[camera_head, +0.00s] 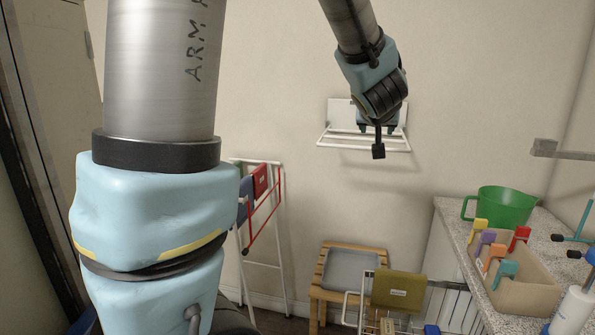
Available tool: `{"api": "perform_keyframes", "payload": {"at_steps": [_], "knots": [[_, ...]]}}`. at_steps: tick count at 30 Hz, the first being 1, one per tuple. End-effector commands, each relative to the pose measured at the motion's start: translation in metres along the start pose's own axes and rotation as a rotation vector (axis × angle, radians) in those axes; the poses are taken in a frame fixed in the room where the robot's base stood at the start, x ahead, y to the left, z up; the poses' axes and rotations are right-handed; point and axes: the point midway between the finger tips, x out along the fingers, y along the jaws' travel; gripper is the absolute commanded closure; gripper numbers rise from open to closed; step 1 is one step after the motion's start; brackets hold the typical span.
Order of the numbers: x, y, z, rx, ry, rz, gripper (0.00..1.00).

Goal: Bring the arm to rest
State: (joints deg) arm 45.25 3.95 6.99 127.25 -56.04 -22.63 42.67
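My arm comes into view in two parts. A large grey and light-blue link fills the left foreground, and the far link reaches in from the top centre. My gripper (378,128) hangs at its end, in front of the back wall and a white wall rack (335,138). Small dark parts show at its end, but the wrist partly hides it, so I cannot tell whether it is open or shut. I see nothing held in it. No washer shows in this view.
A speckled counter (458,222) at the right bears a green tub (505,206) and a tan bin (520,297) with colourful handled items. A wooden stool (318,292), a wire rack with an olive cloth (398,290) and a leaning white frame (284,262) stand below.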

Motion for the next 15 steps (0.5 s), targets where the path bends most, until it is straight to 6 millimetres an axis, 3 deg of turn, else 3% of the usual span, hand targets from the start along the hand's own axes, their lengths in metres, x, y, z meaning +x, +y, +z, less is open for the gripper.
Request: {"api": "perform_keyframes", "payload": {"at_steps": [8, 11, 15], "knots": [[0.002, -0.037, 0.048, -0.010, -0.145, 0.036, 0.38], [-0.002, -0.057, 0.077, -0.021, -0.235, 0.045, 0.38], [-0.021, -0.098, 0.136, -0.052, -0.426, 0.036, 0.38]]}}
